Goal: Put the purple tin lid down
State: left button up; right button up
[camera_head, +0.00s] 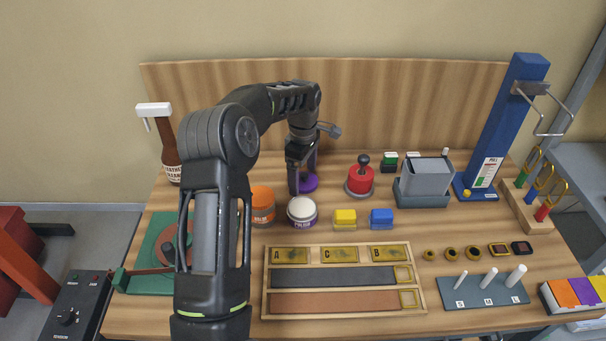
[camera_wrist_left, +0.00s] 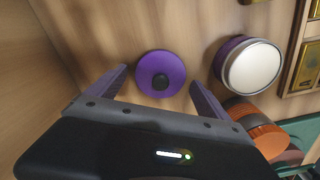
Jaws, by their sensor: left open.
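The purple tin lid (camera_head: 309,183) lies on the wooden table behind the purple tin, partly hidden by my left gripper (camera_head: 302,187). In the left wrist view the lid (camera_wrist_left: 160,74) is a purple disc with a dark knob at its centre. My left gripper (camera_wrist_left: 160,90) is open, with one finger on each side of the lid and visible gaps between. The purple tin (camera_head: 302,212) stands without its lid, showing a whitish top; it also shows in the left wrist view (camera_wrist_left: 248,66). My right gripper is not in view.
An orange tin (camera_head: 262,206) stands left of the purple tin. A red pot with a dark knob (camera_head: 360,178) stands to the right. Yellow (camera_head: 345,219) and blue (camera_head: 381,219) blocks and a wooden tray (camera_head: 345,316) are nearer the front. A wooden backboard (camera_head: 400,105) rises behind.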

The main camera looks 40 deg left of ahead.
aim_at(303, 174)
pick_arm(q)
notch_tip(303, 174, up, 7)
jog(key=p, duration=0.4)
jog(key=shift+f, duration=0.1)
jog(key=shift+r+b, duration=0.3)
jog(key=shift+r, duration=2.25)
